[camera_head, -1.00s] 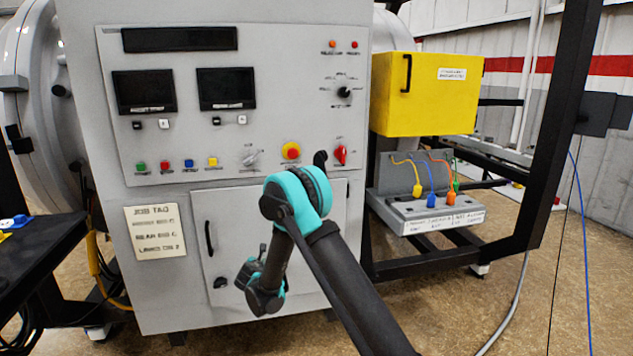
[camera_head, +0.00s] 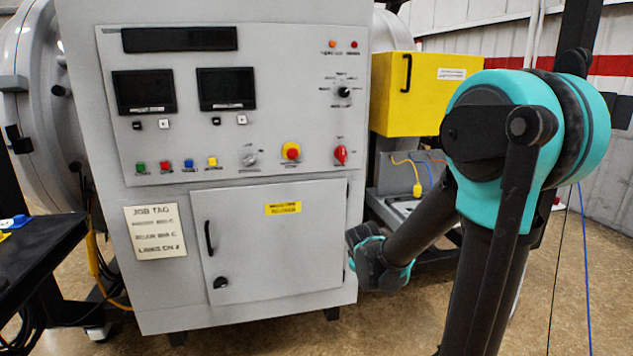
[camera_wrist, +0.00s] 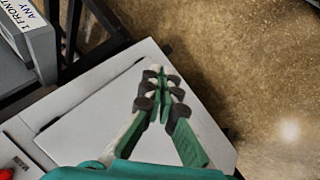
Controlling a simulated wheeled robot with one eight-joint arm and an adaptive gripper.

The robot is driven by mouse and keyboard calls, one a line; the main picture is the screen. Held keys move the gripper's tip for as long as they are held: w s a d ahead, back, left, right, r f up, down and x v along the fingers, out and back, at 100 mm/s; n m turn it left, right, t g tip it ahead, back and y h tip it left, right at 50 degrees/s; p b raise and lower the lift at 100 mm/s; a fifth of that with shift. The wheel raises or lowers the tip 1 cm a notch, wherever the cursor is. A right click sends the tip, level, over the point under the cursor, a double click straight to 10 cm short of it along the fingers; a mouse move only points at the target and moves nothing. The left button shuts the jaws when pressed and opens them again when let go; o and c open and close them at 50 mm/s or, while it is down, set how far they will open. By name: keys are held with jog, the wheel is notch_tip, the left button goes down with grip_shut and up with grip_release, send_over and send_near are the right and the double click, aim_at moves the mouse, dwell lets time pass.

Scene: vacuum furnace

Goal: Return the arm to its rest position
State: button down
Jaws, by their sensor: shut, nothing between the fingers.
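My arm stands on the right side of the head view, with its large teal elbow high in front of the yellow box. The forearm slopes down and left to the wrist beside the cabinet's lower right edge. My gripper (camera_wrist: 160,92) shows in the wrist view with its green fingers together and nothing between them. The grey cabinet door (camera_wrist: 95,125) lies beyond it in that view. In the head view the fingers are hidden behind the wrist.
The furnace control cabinet (camera_head: 250,185) fills the middle. A yellow box (camera_head: 400,115) and a connector panel (camera_head: 400,205) with cables are to its right, partly behind my arm. A black table (camera_head: 35,255) is at the left. Bare floor (camera_head: 400,325) lies in front.

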jog(key=s+d+f+m+g+y, duration=0.1)
jog(key=s+m, duration=0.3)
jog(key=s, duration=0.5)
jog(key=s+d+f+m+g, duration=0.1)
jog(key=s+m, duration=0.4)
jog(key=s, duration=0.5)
jog(key=shift+s+d+f+y, duration=0.35)
jog(key=shift+d+f, duration=0.35)
jog(key=shift+d, duration=0.45)
jog(key=shift+w, duration=0.15)
